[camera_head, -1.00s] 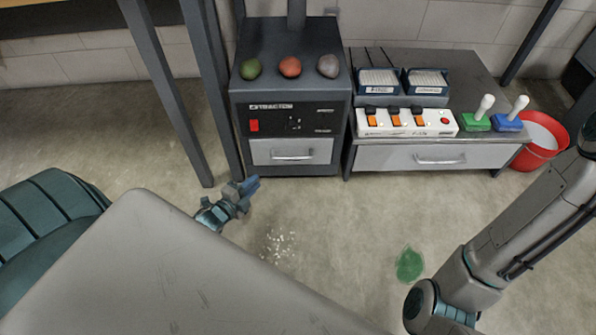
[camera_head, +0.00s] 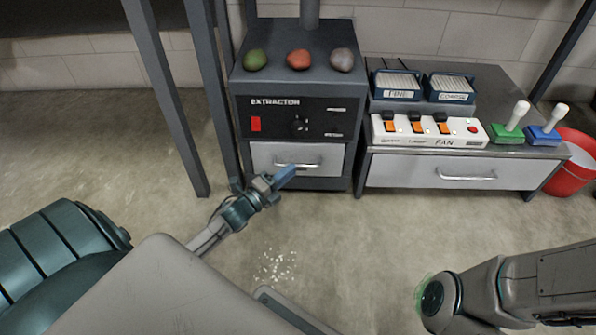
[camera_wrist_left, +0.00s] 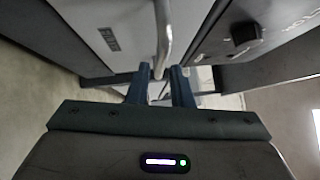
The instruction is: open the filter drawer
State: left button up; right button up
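The extractor's drawer (camera_head: 328,156) is a light grey front low in the dark extractor cabinet (camera_head: 243,133). It sits shut, flush with the cabinet, and has a metal bar handle (camera_head: 312,165). My left gripper (camera_head: 288,173) is just in front of the handle, overlapping its left part in the head view. In the left wrist view, the gripper's two fingers (camera_wrist_left: 159,82) stand apart. The handle (camera_wrist_left: 162,38) runs down to between their tips; contact is not clear. A small label (camera_wrist_left: 109,39) shows on the drawer front. My right gripper is out of view.
A bench (camera_head: 395,172) with another handled drawer stands to the right, bearing a switch panel (camera_head: 455,130) and two filter boxes (camera_head: 400,95). A red bucket (camera_head: 572,178) is at far right. Dark posts (camera_head: 165,95) stand left of the extractor. White debris (camera_head: 275,267) lies on the floor.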

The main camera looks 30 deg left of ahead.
aim_at(298, 166)
pick_arm(q)
jog(key=shift+b+x, duration=0.4)
jog(key=shift+x, duration=1.7)
grip_shut()
jog(key=shift+s, duration=0.1)
